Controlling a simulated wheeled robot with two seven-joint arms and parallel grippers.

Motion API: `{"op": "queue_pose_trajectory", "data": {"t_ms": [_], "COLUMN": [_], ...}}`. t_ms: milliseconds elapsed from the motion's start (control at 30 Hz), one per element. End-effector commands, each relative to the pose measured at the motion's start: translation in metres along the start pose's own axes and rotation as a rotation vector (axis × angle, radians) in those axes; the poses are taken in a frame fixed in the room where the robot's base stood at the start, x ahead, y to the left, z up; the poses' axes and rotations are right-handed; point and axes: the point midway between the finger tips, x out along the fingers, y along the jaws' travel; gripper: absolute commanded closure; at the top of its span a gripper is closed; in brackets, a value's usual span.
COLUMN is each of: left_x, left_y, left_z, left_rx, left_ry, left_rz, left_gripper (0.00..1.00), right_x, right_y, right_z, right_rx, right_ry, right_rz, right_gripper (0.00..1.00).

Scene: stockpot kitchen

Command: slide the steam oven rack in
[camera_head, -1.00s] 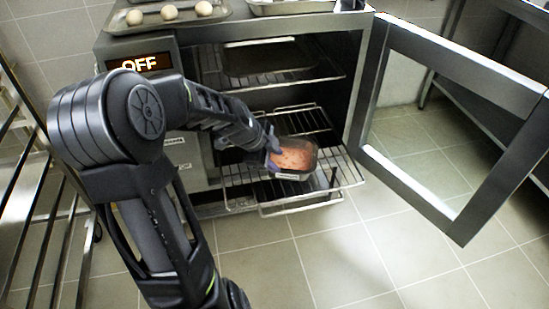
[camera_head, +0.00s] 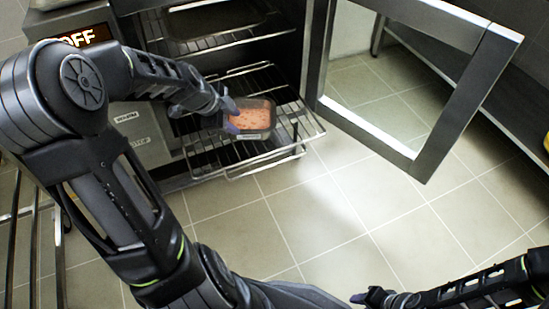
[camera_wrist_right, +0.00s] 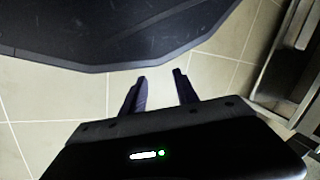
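The steam oven rack (camera_head: 205,160) is a wire rack pulled partly out of the open oven, at mid-height in the head view. A dark-rimmed pan (camera_head: 254,135) with orange-pink contents is at the rack. My left gripper (camera_head: 231,116) is at the pan's left edge, its purple fingertips touching or very close to it. I cannot tell whether they grip it or whether the pan rests fully on the wires. My right gripper (camera_head: 370,297) is low in the head view, away from the rack. Its two fingers stand apart and empty in the right wrist view (camera_wrist_right: 160,88).
The oven door (camera_head: 450,105) hangs wide open to the right, with a glass pane in a metal frame. An upper rack (camera_head: 215,42) sits inside the oven. A display (camera_head: 85,37) reads OFF. Metal rails stand at left. Tiled floor (camera_head: 330,225) in front is clear.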

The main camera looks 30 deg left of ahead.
Motion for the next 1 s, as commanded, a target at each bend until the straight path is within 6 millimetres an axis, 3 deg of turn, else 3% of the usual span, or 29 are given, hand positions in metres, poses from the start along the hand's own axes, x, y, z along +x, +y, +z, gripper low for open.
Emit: {"op": "queue_pose_trajectory", "data": {"t_ms": [167,267,433,567,600,800,1000], "left_x": [0.003,0.010,0.023,0.026,0.035,0.040,0.036], "left_y": [0.005,0.018,0.057,0.079,0.086,0.084,0.077], "left_z": [-0.007,-0.024,-0.059,-0.072,-0.071,-0.074,-0.074], "left_rx": [0.040,0.136,0.448,0.740,0.825,1.115,1.175], "left_ry": [0.004,0.011,-0.016,-0.103,-0.139,-0.311,-0.361], "left_rz": [0.020,0.070,0.212,0.311,0.331,0.356,0.351], "left_gripper": [0.77,0.85,0.99,1.00,1.00,1.00,1.00], "right_x": [0.002,0.007,0.020,0.031,0.043,0.064,0.064], "right_y": [0.001,0.003,0.009,0.014,0.019,0.028,0.029], "right_z": [0.000,-0.001,-0.004,-0.007,-0.008,-0.013,-0.014], "right_rx": [0.000,0.001,0.004,0.007,0.008,0.013,0.014], "right_ry": [0.001,0.003,0.012,0.021,0.025,0.038,0.041], "right_rz": [0.000,0.001,0.003,0.005,0.006,0.010,0.011], "right_gripper": [0.64,0.64,0.64,0.64,0.64,0.64,0.64]}}
